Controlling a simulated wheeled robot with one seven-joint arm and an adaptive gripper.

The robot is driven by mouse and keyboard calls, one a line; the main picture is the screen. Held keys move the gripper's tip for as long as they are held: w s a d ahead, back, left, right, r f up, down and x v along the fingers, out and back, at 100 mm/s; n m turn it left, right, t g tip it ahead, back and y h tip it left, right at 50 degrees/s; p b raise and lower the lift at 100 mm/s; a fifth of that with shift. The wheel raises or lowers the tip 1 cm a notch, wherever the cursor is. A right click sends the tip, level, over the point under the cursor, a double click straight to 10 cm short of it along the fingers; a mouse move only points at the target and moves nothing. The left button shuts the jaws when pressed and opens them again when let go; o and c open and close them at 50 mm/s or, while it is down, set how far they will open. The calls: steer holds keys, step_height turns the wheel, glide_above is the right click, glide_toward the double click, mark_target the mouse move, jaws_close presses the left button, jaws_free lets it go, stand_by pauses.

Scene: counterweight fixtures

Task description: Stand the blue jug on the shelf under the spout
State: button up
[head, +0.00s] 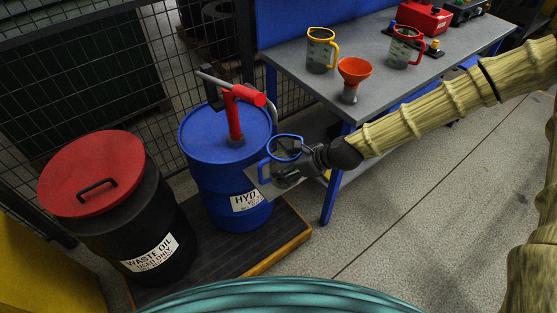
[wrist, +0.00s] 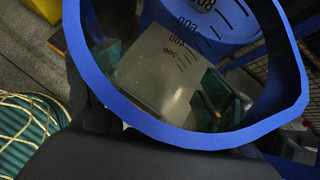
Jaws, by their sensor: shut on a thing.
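The blue jug (head: 286,137) is clear-walled with a blue rim. My gripper (head: 303,163) is shut on it and holds it in front of the blue drum, its mouth upward. In the wrist view the jug's blue rim (wrist: 293,70) fills much of the picture, with measuring marks on its wall; no liquid is clear inside. The spout (head: 274,112) is a thin grey pipe curving down from the red pump (head: 235,115) on the drum. A grey plate, seemingly the shelf (head: 258,183), shows below the jug, partly hidden. I cannot tell whether the jug touches it.
The blue drum (head: 200,175) stands on a low platform (head: 285,247) beside a black waste oil drum (head: 150,225) with a red lid. A grey workbench (head: 385,87) behind holds a yellow jug (head: 321,52), a red jug (head: 405,48) and an orange funnel (head: 354,72).

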mark_target(278, 155)
steer(key=w+a, duration=0.2)
steer(key=w, duration=0.1)
steer(key=w+a+p, duration=0.1)
steer(key=shift+w+f, duration=0.3)
steer(key=shift+f+p, duration=0.55)
steer(key=shift+f, duration=1.15)
steer(key=o, duration=1.1)
steer(key=shift+d, duration=0.15)
steer(key=shift+b+v, duration=0.95)
steer(key=shift+v, duration=5)
